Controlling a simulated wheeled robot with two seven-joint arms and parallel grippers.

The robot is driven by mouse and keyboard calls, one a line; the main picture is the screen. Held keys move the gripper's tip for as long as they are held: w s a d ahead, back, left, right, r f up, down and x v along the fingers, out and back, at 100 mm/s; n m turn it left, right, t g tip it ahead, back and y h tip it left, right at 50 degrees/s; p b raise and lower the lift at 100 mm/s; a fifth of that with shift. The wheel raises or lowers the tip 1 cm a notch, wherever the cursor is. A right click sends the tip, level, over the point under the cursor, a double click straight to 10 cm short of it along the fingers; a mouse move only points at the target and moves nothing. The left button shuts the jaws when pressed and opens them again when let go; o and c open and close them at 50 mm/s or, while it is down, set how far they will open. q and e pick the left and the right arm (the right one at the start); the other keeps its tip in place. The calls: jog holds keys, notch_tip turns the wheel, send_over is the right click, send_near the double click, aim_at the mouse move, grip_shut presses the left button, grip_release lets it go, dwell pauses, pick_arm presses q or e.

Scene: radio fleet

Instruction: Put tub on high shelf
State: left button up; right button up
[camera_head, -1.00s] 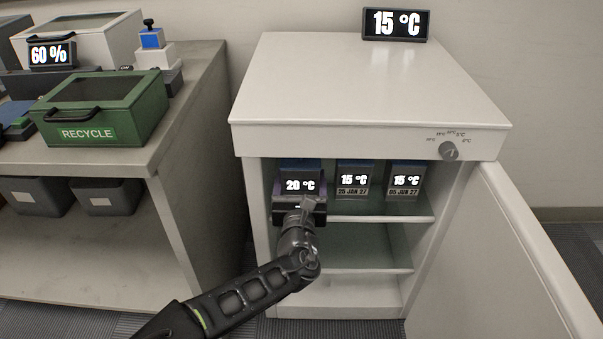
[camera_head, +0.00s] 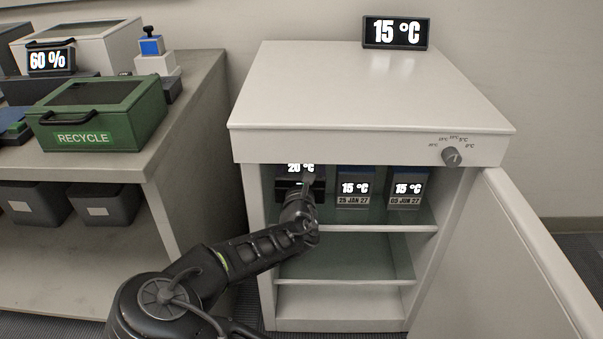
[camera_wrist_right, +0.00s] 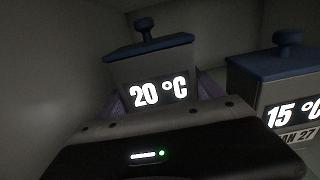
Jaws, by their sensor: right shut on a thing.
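The tub reading 20 °C (camera_head: 300,168) is inside the left of the open cabinet's top compartment, its upper part hidden behind the cabinet's front top edge. In the right wrist view this tub (camera_wrist_right: 150,75) has a grey body, blue lid and dark knob, and looks slightly tilted. The high shelf (camera_head: 375,222) also carries two tubs reading 15 °C, one dated 25 JAN 27 (camera_head: 354,188) and one dated 05 JUN 27 (camera_head: 406,188). My left gripper is out of view.
The cabinet door (camera_head: 500,260) stands open to the right. A lower shelf (camera_head: 345,270) is empty. A temperature dial (camera_head: 452,157) is on the cabinet front. A side table (camera_head: 190,130) at left holds a green RECYCLE box (camera_head: 100,115).

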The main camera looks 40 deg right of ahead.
aim_at(301, 173)
jog(key=shift+w+d+f, duration=0.15)
jog(key=shift+w+d, duration=0.1)
jog(key=shift+f+b, duration=1.15)
jog(key=shift+f, duration=0.4)
jog(key=shift+f, duration=0.15)
jog(key=o, duration=2.1)
jog(key=shift+s+a, duration=0.1)
